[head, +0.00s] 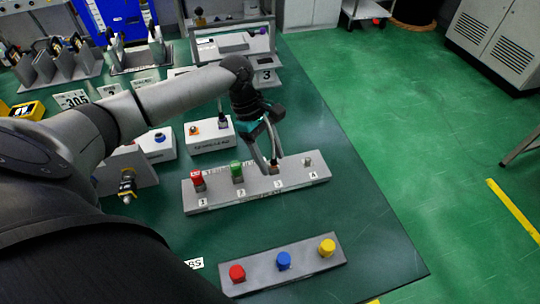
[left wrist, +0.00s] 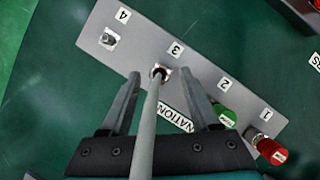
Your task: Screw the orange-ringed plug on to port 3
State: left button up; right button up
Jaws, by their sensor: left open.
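The grey port block (head: 222,199) carries ports labelled 1 to 4. A red plug (head: 198,181) is on port 1 and a green plug (head: 237,172) is on port 2. Port 4 (left wrist: 109,39) shows a bare metal stub. At port 3 (left wrist: 161,72) a metal fitting with a brownish-orange tint meets the end of a grey cable (left wrist: 150,115); the orange ring is too small to make out clearly. My left gripper (left wrist: 163,78) is open, its fingers on either side of the cable above port 3; in the head view it (head: 272,158) covers part of port 3. My right gripper is out of view.
A grey block with red, blue and yellow knobs (head: 283,260) lies nearer the front. White boxes (head: 208,137) stand left of my gripper, and a grey frame (head: 232,44) stands behind. The green table is clear right of the port block (head: 355,205).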

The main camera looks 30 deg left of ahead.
pick_arm(q)
jog(key=shift+c, duration=0.4)
grip_shut()
